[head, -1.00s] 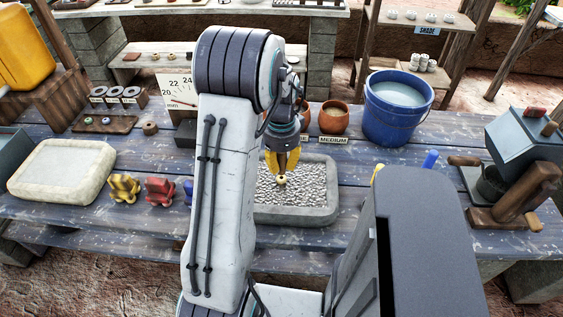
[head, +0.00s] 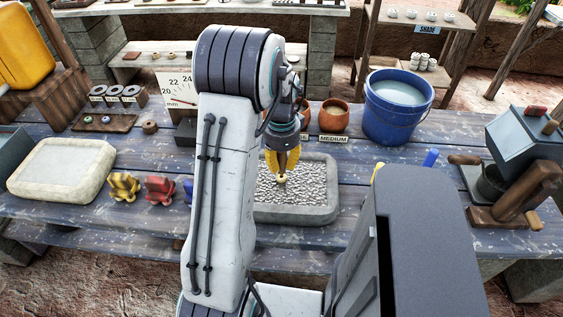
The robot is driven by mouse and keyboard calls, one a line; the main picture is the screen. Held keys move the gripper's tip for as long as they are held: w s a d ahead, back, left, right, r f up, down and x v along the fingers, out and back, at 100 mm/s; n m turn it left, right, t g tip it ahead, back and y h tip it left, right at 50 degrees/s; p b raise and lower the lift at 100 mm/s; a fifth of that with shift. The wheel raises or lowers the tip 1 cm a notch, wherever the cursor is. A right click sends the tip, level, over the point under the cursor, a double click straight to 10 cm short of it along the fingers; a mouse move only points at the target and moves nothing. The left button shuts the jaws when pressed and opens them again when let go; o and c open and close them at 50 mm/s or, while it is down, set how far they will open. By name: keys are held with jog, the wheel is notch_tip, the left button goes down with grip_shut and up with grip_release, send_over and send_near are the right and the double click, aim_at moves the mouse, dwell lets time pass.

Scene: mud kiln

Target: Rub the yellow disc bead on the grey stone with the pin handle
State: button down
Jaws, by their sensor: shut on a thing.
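My gripper (head: 283,160), with yellow fingers, points down over the grey stone (head: 296,214), a rectangular block with a raised rim and a rough, speckled grey inside. The gripper is shut on the pin handle, which is mostly hidden between the fingers. The small yellow disc bead (head: 281,179) shows just below the fingertips, over the upper middle of the stone's rough face. I cannot tell for sure whether the bead touches the stone. My arm hides the stone's left edge.
A pale slab (head: 20,187) lies at the left. Yellow, red and blue holders (head: 160,190) stand between it and my arm. Clay pots (head: 334,117), a blue water bucket (head: 392,120) and a gauge card (head: 177,92) stand behind. A grey-blue machine (head: 520,150) stands at the right.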

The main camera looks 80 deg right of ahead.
jog(key=shift+f+b, duration=0.75)
jog(key=shift+f, duration=0.2)
dwell(1.2)
jog(key=shift+s, duration=0.1)
jog(key=shift+s+d+f+p, duration=0.1)
jog(key=shift+s+p, duration=0.1)
jog(key=shift+s, duration=1.95)
jog(key=shift+s+d+p, duration=0.1)
jog(key=shift+s+p, duration=0.05)
jog(key=shift+s, duration=2)
jog(key=shift+w+a+b, duration=0.1)
jog(key=shift+w+b, duration=0.2)
jog(key=shift+w, duration=1.65)
jog(key=shift+w+a+b, duration=0.15)
jog(key=shift+w+b, duration=0.2)
jog(key=shift+w, duration=1.55)
jog(key=shift+w, duration=0.1)
jog(key=shift+w+a, duration=0.1)
jog(key=shift+w, duration=0.7)
jog(key=shift+w+a, duration=0.15)
jog(key=shift+w, duration=2.65)
jog(key=shift+s, duration=1.9)
